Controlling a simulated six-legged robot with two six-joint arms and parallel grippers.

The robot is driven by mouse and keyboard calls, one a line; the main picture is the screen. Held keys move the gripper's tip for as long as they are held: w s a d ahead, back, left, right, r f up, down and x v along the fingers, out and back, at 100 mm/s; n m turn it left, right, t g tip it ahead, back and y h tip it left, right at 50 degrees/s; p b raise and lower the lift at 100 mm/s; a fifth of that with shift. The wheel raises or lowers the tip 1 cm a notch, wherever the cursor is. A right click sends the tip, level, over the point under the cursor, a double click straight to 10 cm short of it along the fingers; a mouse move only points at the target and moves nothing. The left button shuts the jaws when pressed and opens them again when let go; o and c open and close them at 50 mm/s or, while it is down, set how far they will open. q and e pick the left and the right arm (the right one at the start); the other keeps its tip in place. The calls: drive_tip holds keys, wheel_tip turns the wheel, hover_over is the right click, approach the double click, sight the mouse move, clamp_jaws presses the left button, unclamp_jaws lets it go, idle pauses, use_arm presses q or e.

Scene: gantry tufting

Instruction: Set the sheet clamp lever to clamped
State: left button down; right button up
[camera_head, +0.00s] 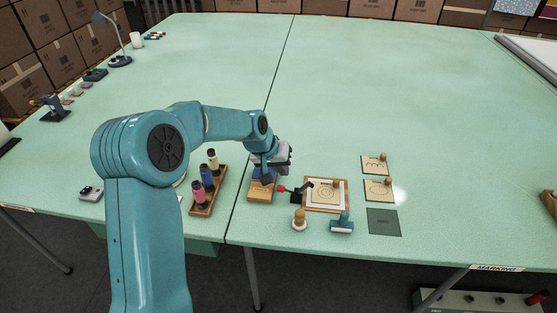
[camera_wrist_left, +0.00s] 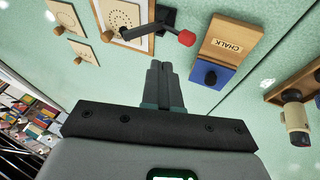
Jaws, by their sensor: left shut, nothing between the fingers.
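The sheet clamp is a small black clamp (camera_head: 300,190) at the left edge of a wooden board with a white sheet (camera_head: 325,194). Its lever ends in a red knob (camera_head: 281,188), which points left, away from the sheet and toward the chalk box. The wrist view also shows the red knob (camera_wrist_left: 186,38), with the board (camera_wrist_left: 127,42) beside it. My left gripper (camera_wrist_left: 162,83) is shut and empty, its fingertips just short of the lever and apart from it in the wrist view. In the head view it hangs over the chalk box, left of the knob. My right gripper is not in view.
The chalk box (camera_head: 262,194) is close to the lever's left. Small pattern boards (camera_head: 375,164) and a dark square (camera_head: 384,222) lie to the right.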

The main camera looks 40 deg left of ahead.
sight(297, 192)
use_arm(q)
drive_tip(key=x, duration=0.4)
drive_tip(key=shift+w+d+f+p, duration=0.2)
drive_tip(key=shift+d+f+p, duration=0.1)
drive_tip(key=shift+d, duration=0.2)
drive_tip(key=shift+w+d+f+p, duration=0.15)
drive_tip(key=shift+w+d+p, duration=0.15)
drive_tip(key=shift+d, duration=0.15)
drive_tip(key=shift+w+d+f, duration=0.4)
drive_tip(key=shift+f, duration=0.15)
drive_tip(key=shift+s, duration=0.1)
drive_tip(key=shift+r, duration=0.1)
